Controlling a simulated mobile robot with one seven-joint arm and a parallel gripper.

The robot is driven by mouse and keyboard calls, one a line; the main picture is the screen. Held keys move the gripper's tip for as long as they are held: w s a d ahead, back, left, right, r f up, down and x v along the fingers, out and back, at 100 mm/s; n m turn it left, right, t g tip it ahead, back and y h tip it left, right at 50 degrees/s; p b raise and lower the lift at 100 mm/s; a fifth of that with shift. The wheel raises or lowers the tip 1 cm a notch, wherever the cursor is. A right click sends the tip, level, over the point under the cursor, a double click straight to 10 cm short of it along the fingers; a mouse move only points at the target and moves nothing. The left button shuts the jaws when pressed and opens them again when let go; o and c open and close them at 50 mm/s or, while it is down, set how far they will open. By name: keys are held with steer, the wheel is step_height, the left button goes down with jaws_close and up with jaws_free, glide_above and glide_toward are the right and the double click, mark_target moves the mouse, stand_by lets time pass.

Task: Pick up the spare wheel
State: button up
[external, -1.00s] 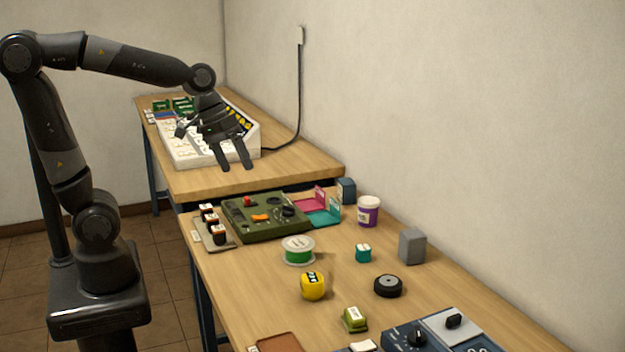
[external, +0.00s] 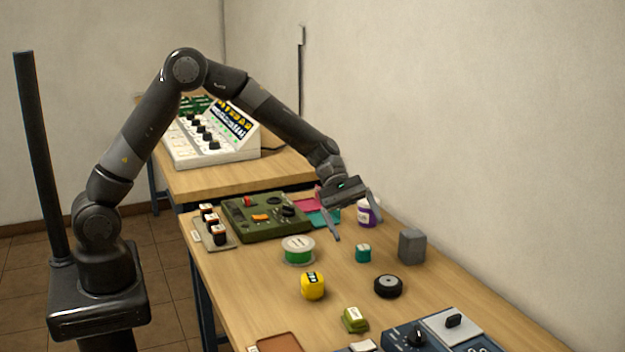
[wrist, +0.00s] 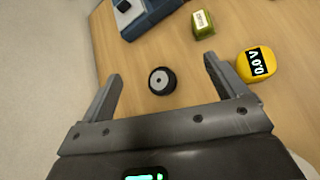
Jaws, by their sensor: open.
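The spare wheel (external: 388,286) is a small black wheel with a light grey hub, lying flat on the near wooden table. In the wrist view the wheel (wrist: 162,80) shows between and beyond my two fingers. My gripper (external: 357,230) is open and empty. It is above the table, behind the wheel in the external view, near the purple-and-white tub (external: 368,212), which it partly hides. In the wrist view my gripper (wrist: 160,82) has its fingers spread wide, and neither touches the wheel.
A grey block (external: 412,246), a small teal item (external: 363,253), a yellow meter (external: 313,286) and a green item (external: 355,320) stand around the wheel. A blue panel (external: 440,335) is at the front. The wall is close on the right. Bare wood surrounds the wheel.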

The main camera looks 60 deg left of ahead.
mark_target(388, 279)
steer(key=w+d+f+n+h, duration=0.1)
steer(key=w+f, duration=0.1)
steer(key=w+d+f+n, duration=0.1)
steer(key=w+f+n, duration=0.1)
steer(key=f, duration=0.1)
steer(key=w+d+f+n+h, duration=0.1)
steer(key=w+f, duration=0.1)
steer(key=f, duration=0.1)
steer(key=shift+w+d+n+t+h, duration=0.2)
steer(key=shift+n+t+h, duration=0.1)
steer(key=shift+n+t, duration=0.1)
steer(key=shift+f, duration=1.9)
step_height(388, 279, down, 2)
steer(key=shift+f, duration=0.25)
steer(key=shift+x, duration=1.2)
steer(key=shift+d+f, duration=0.25)
steer(key=shift+f, duration=0.1)
steer(key=shift+c, duration=0.3)
steer(key=c, duration=1.1)
